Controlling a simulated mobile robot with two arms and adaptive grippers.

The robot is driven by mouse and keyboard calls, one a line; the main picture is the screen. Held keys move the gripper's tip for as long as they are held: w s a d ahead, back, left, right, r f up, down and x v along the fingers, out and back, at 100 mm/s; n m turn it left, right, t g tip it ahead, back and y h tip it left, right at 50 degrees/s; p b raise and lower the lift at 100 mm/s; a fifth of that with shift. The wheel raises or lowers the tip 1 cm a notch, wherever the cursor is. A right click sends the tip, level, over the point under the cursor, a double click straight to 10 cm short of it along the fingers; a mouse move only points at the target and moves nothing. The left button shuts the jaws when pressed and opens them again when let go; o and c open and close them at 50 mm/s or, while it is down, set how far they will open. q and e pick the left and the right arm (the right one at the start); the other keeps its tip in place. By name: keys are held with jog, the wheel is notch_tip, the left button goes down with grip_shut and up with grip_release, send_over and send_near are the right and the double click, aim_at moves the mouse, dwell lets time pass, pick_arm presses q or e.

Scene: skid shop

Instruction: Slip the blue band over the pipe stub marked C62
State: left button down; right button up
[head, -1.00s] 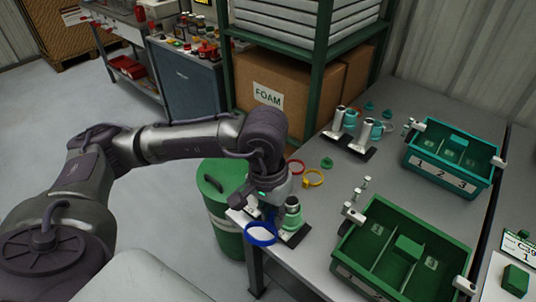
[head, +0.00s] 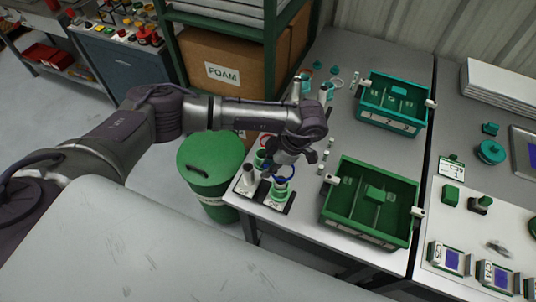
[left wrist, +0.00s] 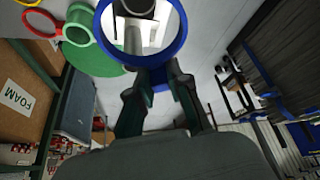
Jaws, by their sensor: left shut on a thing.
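My left gripper (head: 286,163) is shut on the blue band (head: 291,177), low over the near left corner of the table. In the left wrist view the blue band (left wrist: 182,42) sticks out beyond the fingertips (left wrist: 160,78), and a grey pipe (left wrist: 134,38) shows through its opening. In the head view a pipe stub with a green collar (head: 281,189) stands right under the band. I cannot tell whether the band is around its top or just above. A grey stub (head: 248,174) stands left of it. The stub labels are too small to read. My right gripper is out of view.
A green bin (head: 372,235) stands right of the stubs, a teal bin (head: 366,98) behind it. Small pale pegs (head: 323,162) stand between stubs and green bin. A green drum (head: 210,160) is beside the table's left edge. More stubs (head: 326,94) stand farther back.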

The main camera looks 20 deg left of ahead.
pick_arm(q)
jog(key=shift+a+f, duration=0.1)
jog(key=shift+f, duration=0.1)
jog(key=shift+f+b, duration=0.45)
jog(key=shift+f, duration=0.05)
notch_tip(320, 180, down, 2)
jog(key=shift+f+b, duration=0.15)
jog(key=shift+b, duration=0.5)
jog(key=shift+f+b, duration=0.8)
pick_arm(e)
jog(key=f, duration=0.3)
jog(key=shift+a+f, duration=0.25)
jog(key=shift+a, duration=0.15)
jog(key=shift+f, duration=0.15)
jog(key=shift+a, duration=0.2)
